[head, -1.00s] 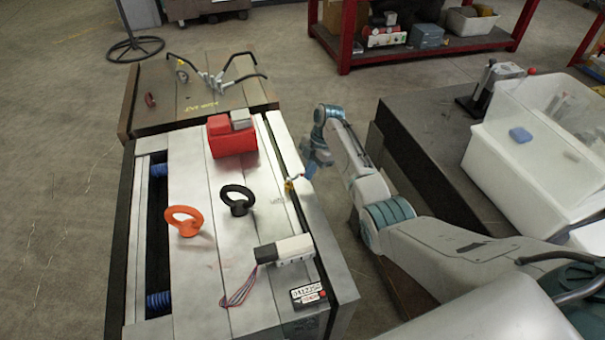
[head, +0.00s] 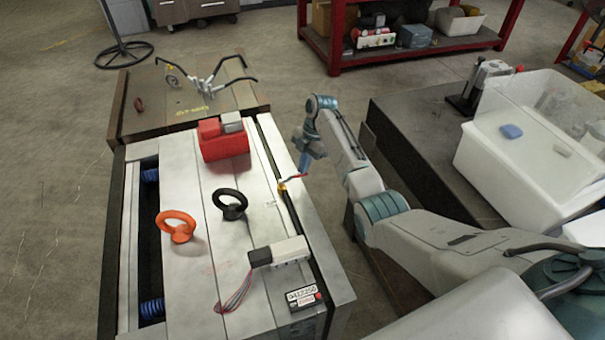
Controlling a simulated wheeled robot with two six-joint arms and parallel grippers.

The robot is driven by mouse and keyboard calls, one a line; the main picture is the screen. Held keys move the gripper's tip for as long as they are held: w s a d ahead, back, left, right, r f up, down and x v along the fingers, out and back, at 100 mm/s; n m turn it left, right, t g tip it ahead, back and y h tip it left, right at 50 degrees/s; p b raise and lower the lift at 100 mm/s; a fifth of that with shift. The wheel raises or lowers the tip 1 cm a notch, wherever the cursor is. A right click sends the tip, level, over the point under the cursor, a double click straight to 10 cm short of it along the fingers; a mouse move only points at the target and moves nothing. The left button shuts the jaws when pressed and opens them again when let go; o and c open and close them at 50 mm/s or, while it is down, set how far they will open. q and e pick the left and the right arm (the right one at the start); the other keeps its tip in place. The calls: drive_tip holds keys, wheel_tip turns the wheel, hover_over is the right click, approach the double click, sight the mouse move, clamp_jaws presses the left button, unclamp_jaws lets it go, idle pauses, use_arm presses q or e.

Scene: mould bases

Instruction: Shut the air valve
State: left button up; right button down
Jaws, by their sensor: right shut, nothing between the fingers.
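The air valve (head: 283,187) is a small brass-coloured fitting at the right edge of the pale mould base (head: 185,290). A thin red and blue piece, which looks like its lever, sticks out from it to the right. It is too small to tell the valve's position. My right gripper (head: 302,168) points down just above and to the right of the valve. It is shut and empty, with a small gap seeming to show between it and the lever. My left gripper is not in view.
On the mould base stand a red block (head: 224,144), a black ring (head: 230,204), an orange ring (head: 176,227) and a grey-white connector (head: 279,252) with wires. A dark table with a white bin (head: 500,185) stands right of my right arm.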

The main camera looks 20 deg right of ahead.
drive_tip(key=b+v, duration=0.1)
drive_tip(key=v, duration=0.7)
drive_tip(key=shift+s, duration=0.2)
drive_tip(key=shift+d+r, duration=0.1)
drive_tip(key=shift+d, duration=0.05)
